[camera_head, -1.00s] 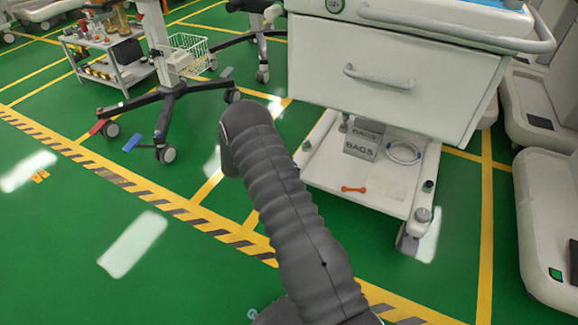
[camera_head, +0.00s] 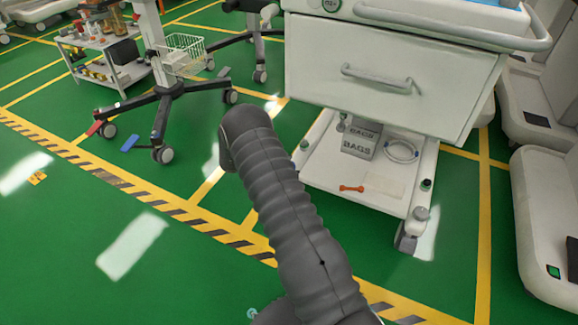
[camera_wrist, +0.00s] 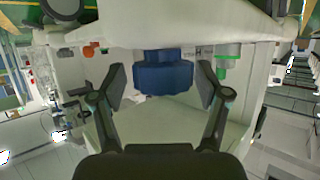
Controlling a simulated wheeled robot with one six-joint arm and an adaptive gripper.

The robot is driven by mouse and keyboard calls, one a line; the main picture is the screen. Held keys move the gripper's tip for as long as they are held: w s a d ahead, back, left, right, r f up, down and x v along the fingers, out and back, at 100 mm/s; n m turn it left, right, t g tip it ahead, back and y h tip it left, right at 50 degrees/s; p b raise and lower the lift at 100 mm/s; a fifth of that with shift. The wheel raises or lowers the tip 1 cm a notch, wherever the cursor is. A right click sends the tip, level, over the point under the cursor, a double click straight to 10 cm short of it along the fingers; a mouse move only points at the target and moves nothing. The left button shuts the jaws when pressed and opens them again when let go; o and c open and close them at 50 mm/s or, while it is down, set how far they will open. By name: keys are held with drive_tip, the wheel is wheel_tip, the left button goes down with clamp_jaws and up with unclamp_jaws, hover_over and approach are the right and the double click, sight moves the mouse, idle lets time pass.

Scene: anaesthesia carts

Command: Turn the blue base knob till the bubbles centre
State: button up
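The blue base knob (camera_wrist: 163,76) is a thick, ribbed cylinder in the middle of the wrist view, below a white slab edge (camera_wrist: 180,30). My gripper (camera_wrist: 161,92) is open, with one dark finger on each side of the knob and a visible gap on both sides. In the head view my dark, ribbed arm reaches toward the white cart's base (camera_head: 335,175), and my gripper is hidden there. I cannot make out any bubbles in either view.
A white drawer (camera_head: 400,90) overhangs the base. On the base lie an orange bone-shaped piece (camera_head: 352,189), grey boxes (camera_head: 360,140) and a coiled white tube (camera_head: 401,151). A grey caster (camera_head: 405,238) stands at the right corner.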

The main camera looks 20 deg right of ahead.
drive_tip(key=shift+w+a, duration=0.1)
drive_tip(key=shift+a, duration=0.15)
drive_tip(key=v, duration=1.2)
